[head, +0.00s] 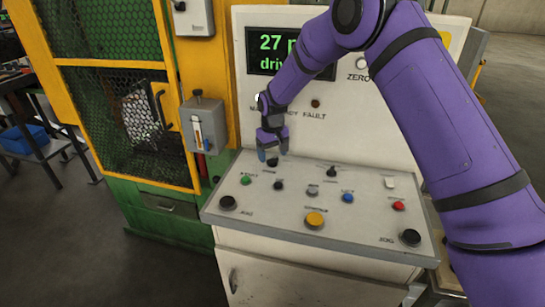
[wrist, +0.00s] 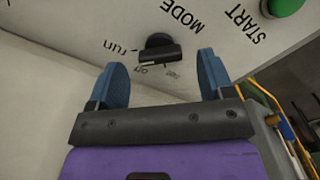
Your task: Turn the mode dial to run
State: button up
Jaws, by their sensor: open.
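The mode dial (wrist: 160,48) is a small black knob with a raised bar, on the pale panel in the wrist view. "MODE" is printed above it, "run" to its left, and "off" and a smaller label below. Its bar lies roughly crosswise in the picture; a pale mark shows near "off", but the exact setting is hard to read. My gripper (wrist: 161,72) is open, its blue fingers apart on either side of the dial, and not visibly touching it. In the head view my gripper (head: 273,153) hangs just over the dial (head: 272,162) at the console's back left.
The sloped console (head: 330,190) carries several buttons, including a green one (head: 246,180), a yellow one (head: 314,219) and a red one (head: 398,206). A display (head: 264,52), partly behind my arm, stands on the upright panel. A yellow mesh guard (head: 110,65) stands at left.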

notch_tip(320, 180, up, 9)
dwell(0.3)
notch_tip(320, 180, up, 12)
jog(key=m+t, duration=0.1)
send_over(273, 158)
jog(key=s+d, duration=0.5)
jog(key=d, duration=0.2)
jog(key=s+d+r+m+t, duration=0.1)
jog(key=s+d+r, duration=0.7)
jog(key=s+r, duration=0.25)
jog(key=s+d+m+t, duration=0.1)
jog(key=s+d, duration=0.2)
jog(key=s, duration=0.6)
jog(key=s+d+m+t, duration=0.1)
jog(key=s+d, duration=0.3)
jog(key=s, duration=0.6)
jog(key=s+d+m+t, duration=0.1)
jog(key=s+d, duration=0.2)
jog(key=s, duration=0.6)
jog(key=shift+s+d+r, duration=0.2)
jog(key=shift+d+r, duration=0.05)
jog(key=shift+r, duration=0.2)
